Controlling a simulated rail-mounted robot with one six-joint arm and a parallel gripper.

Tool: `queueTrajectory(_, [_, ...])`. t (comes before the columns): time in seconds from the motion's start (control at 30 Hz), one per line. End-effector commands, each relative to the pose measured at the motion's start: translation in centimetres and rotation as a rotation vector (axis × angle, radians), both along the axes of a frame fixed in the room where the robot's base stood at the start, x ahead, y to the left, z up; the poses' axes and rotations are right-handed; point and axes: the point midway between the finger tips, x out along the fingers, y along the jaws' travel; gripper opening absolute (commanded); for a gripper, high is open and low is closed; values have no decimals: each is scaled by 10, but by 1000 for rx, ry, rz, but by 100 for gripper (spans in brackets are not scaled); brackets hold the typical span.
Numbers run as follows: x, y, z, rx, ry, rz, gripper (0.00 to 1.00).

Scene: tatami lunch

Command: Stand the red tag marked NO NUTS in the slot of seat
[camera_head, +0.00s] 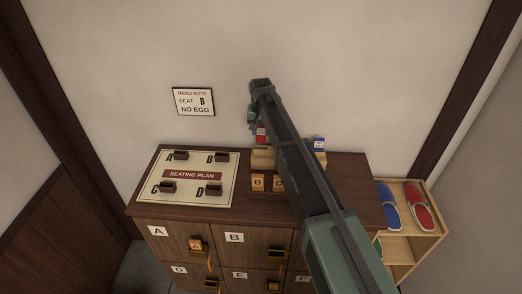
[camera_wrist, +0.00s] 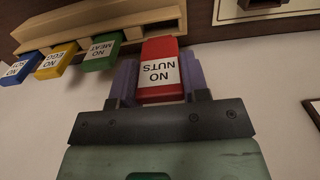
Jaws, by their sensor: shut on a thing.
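The red tag marked NO NUTS (camera_wrist: 160,78) is between the two fingers of my gripper (camera_wrist: 160,85) in the wrist view, its lettering upside down there. In the head view the red tag (camera_head: 261,134) shows beside my gripper (camera_head: 256,123), mostly hidden by my arm. It is at the left end of the tag rack (camera_head: 262,159); I cannot tell whether it still touches the rack. The seating plan (camera_head: 228,178) lies left on the cabinet top, with dark slot blocks at seat A (camera_head: 181,155), seat B (camera_head: 222,157), seat C (camera_head: 168,187) and seat D (camera_head: 210,190).
Green (camera_wrist: 101,54), yellow (camera_wrist: 57,61) and blue (camera_wrist: 20,69) tags stand at the rack. Wooden blocks, one marked B (camera_head: 258,183), sit before it. A wall note (camera_head: 193,101) reads seat B, NO EGG. A slipper shelf (camera_head: 410,245) stands right of the cabinet (camera_head: 215,232).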

Motion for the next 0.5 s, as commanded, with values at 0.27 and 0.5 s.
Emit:
queueTrajectory(0.27, [0,0,-38,0,0,0,19])
queueTrajectory(0.5, [0,0,-48,0,0,0,19])
